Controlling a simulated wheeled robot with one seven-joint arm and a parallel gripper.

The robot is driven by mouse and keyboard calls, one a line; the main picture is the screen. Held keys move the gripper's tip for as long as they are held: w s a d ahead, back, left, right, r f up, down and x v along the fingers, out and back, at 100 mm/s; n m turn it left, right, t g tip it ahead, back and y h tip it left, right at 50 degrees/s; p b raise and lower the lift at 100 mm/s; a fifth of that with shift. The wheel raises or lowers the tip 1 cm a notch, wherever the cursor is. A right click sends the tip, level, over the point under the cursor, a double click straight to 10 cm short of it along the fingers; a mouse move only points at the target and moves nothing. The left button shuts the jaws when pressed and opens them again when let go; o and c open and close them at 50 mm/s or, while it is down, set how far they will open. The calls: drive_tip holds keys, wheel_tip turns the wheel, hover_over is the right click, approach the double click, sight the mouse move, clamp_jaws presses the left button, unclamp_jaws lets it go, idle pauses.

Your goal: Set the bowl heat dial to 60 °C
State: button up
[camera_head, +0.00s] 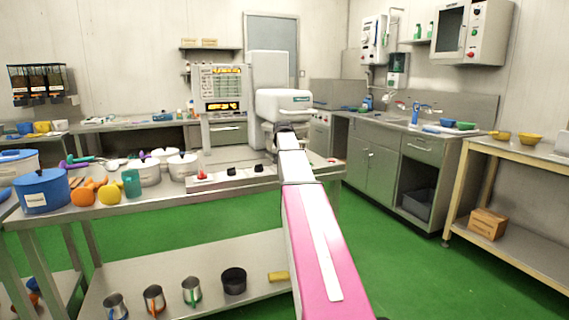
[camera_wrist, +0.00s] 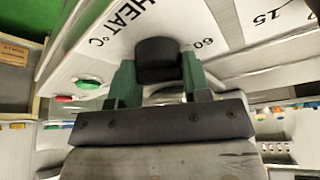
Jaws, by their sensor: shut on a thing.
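The black heat dial (camera_wrist: 157,52) sits on a pale panel (camera_wrist: 105,50) in the wrist view, with "HEAT °C" printed to its left. A "60" mark is printed just right of the dial and a "15" farther right. My gripper (camera_wrist: 157,76) has its two green fingers on either side of the dial, shut on it. I cannot make out a pointer on the dial. In the head view my arm reaches to the white kettle machine (camera_head: 284,103); my gripper and this dial are hidden there.
A red knob (camera_head: 201,175) and black knobs (camera_head: 231,171) line the machine's front ledge. In the wrist view a green button (camera_wrist: 88,84) and a red one (camera_wrist: 64,99) sit left of the dial. Green floor lies open at right.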

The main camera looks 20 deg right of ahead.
drive_tip(key=o, duration=0.9)
drive_tip(key=shift+r, duration=0.1)
drive_tip(key=v, duration=1)
drive_tip(key=shift+s+a+r, duration=0.1)
drive_tip(key=shift+s+r, duration=0.05)
drive_tip(key=shift+r, duration=0.15)
